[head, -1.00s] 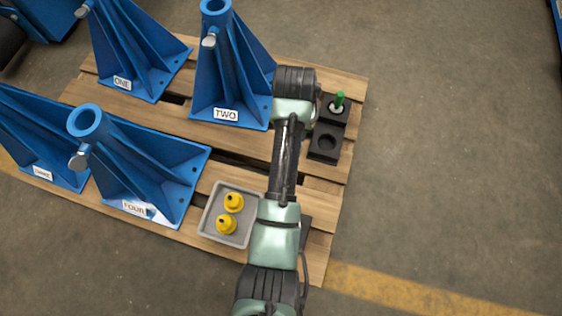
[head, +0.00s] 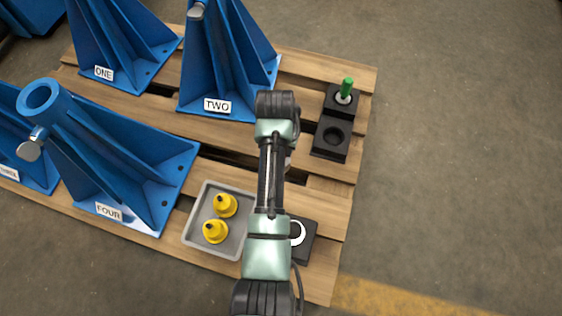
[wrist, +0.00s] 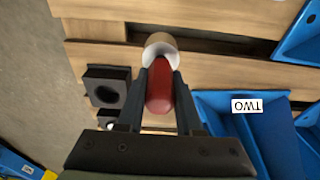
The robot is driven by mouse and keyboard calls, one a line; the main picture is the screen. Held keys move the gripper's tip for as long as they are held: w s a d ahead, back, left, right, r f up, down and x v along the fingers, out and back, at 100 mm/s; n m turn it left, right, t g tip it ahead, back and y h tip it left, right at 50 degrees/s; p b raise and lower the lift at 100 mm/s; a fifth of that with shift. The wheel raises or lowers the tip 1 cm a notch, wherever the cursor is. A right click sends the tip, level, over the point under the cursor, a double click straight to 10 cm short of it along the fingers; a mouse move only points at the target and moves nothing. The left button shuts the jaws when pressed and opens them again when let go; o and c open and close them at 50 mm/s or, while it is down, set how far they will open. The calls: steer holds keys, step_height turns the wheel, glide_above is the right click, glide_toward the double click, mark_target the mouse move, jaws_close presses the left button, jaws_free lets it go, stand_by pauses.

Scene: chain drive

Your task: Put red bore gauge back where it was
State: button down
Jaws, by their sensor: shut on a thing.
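My gripper (wrist: 160,72) is shut on the red bore gauge (wrist: 160,92) in the wrist view. The gauge's red handle lies between the two fingers, with a pale round end beyond the fingertips. In the head view my arm hides both fingers and gauge. A black holder with an empty round hole (head: 331,149) sits on the pallet's right side; it also shows left of the gripper in the wrist view (wrist: 104,76). Beside it, a black holder (head: 352,107) carries a green-handled gauge (head: 346,88). The red gauge is apart from both holders.
Blue stands TWO (head: 228,75), FOUR (head: 120,160) and others occupy the pallet's left. A grey tray (head: 188,232) with two yellow pieces (head: 221,218) and a black block with a white ring (head: 306,245) are near the front. The floor at right is clear.

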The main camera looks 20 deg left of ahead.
step_height(320, 180, down, 6)
steer(key=b, duration=0.4)
steer(key=shift+w, duration=0.1)
steer(key=shift+r, duration=0.1)
steer(key=c, duration=1)
jaws_free()
steer(key=shift+f, duration=0.3)
steer(key=o, duration=0.4)
steer(key=shift+o, duration=0.2)
